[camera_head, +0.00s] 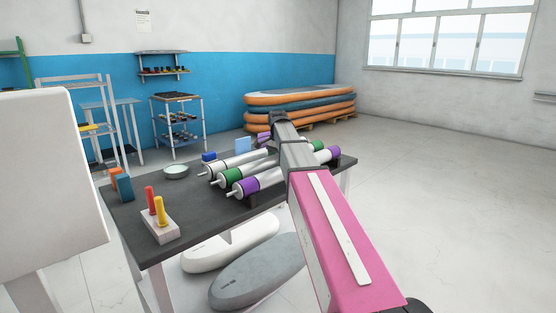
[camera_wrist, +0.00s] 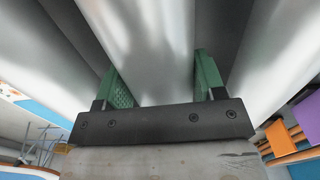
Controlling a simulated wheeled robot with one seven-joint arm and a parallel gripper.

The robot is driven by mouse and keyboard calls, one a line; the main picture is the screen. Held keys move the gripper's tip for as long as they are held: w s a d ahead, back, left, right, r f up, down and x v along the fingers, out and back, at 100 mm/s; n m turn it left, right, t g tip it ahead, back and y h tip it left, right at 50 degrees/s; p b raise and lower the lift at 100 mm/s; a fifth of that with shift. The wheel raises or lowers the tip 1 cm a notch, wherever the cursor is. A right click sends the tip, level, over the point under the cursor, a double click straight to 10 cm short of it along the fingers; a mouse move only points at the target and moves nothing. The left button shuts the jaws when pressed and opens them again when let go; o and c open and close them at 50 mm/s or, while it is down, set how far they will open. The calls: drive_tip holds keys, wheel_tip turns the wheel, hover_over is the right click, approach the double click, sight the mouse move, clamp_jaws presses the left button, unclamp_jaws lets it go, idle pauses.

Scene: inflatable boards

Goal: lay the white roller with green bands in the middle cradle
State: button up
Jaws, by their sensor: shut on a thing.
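The white roller with green bands (camera_head: 232,175) lies across the dark table, between two other white rollers. Its near green band shows left of my arm, and another green band shows to the right. In the wrist view, the green-padded fingers of my gripper (camera_wrist: 160,88) are shut on the white barrel of the middle roller (camera_wrist: 150,45). No band shows there. A white roller with purple bands (camera_head: 246,187) lies in front, and a plainer white roller (camera_head: 222,165) lies behind. My arm hides the gripper in the head view. The cradles are hidden, so I cannot tell whether the held roller touches one.
The table (camera_head: 200,215) also holds a block with red and yellow pegs (camera_head: 160,225), a pale bowl (camera_head: 176,171) and orange and blue blocks (camera_head: 123,187). Inflatable boards (camera_head: 230,243) lie below, and more are stacked (camera_head: 300,107) behind. Open floor lies right.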

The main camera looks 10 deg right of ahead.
drive_tip(key=o, duration=1.5)
drive_tip(key=shift+f, duration=0.1)
wheel_tip(320, 180, up, 10)
drive_tip(key=shift+f, duration=0.2)
drive_tip(key=shift+r, duration=0.65)
